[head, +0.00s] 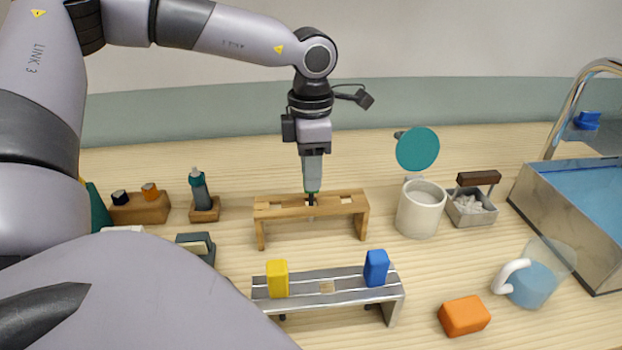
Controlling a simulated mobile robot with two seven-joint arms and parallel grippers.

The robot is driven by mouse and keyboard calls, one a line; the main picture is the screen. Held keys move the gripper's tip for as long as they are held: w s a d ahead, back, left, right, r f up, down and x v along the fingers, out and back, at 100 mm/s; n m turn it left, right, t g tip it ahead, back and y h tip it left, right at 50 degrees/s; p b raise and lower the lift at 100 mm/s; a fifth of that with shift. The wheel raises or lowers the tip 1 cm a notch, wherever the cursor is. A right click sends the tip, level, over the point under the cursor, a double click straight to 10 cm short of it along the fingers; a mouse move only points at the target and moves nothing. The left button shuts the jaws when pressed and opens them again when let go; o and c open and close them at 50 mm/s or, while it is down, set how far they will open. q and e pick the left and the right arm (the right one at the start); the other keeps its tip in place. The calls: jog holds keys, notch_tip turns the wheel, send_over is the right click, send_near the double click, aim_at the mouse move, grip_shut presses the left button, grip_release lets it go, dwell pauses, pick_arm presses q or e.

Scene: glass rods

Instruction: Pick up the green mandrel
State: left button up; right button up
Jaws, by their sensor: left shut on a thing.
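The green mandrel (312,191) shows only as a small green sliver at the fingertips of my left gripper (311,182). The gripper points straight down and is shut on it; the fingers hide most of it. It is at the middle of the wooden rack (275,208), with a thin dark part below the fingers at the rack's top board. I cannot tell whether it is still seated in the rack. My right gripper is not in view.
A metal rack (345,284) in front bears a yellow block (278,279) and a blue block (376,268). An orange block (464,315), a glass mug (530,286), a white crucible-like pot (421,210) and a steel basin (565,215) stand to the right. A dark bottle (199,190) stands left.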

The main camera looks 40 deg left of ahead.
pick_arm(q)
notch_tip(320, 180, up, 17)
jog(key=shift+r, duration=0.2)
jog(key=shift+s+d+f, duration=0.1)
dwell(0.9)
